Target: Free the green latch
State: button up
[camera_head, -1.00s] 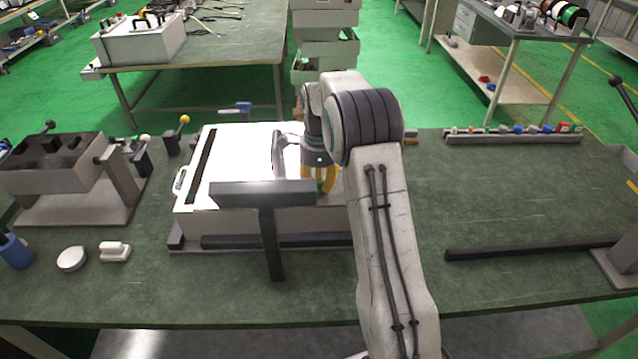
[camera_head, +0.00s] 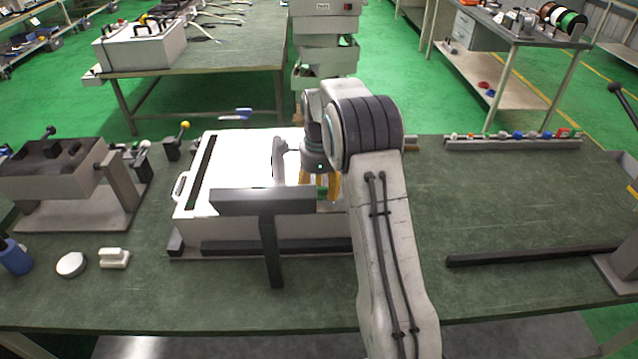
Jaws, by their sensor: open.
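A small green part, likely the green latch (camera_head: 322,192), shows on the white box (camera_head: 225,165) just right of the dark T-shaped bar. My gripper (camera_head: 320,190) has yellow fingers and points down at it, over the right part of the box. The fingers are open, one on each side of the green part as seen from here. The bar and my arm hide the fingertips and part of the latch, so I cannot tell if they touch.
The dark T-shaped bar (camera_head: 262,202) stands in front of the box. A grey fixture (camera_head: 60,175) stands at the left, near a white round disc (camera_head: 71,265) and a white block (camera_head: 114,258). A rack of small parts (camera_head: 512,142) lies at the back right.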

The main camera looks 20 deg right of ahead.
aim_at(319, 189)
notch_tip(319, 189, up, 12)
dwell(0.6)
jog(key=shift+f, duration=0.1)
dwell(0.6)
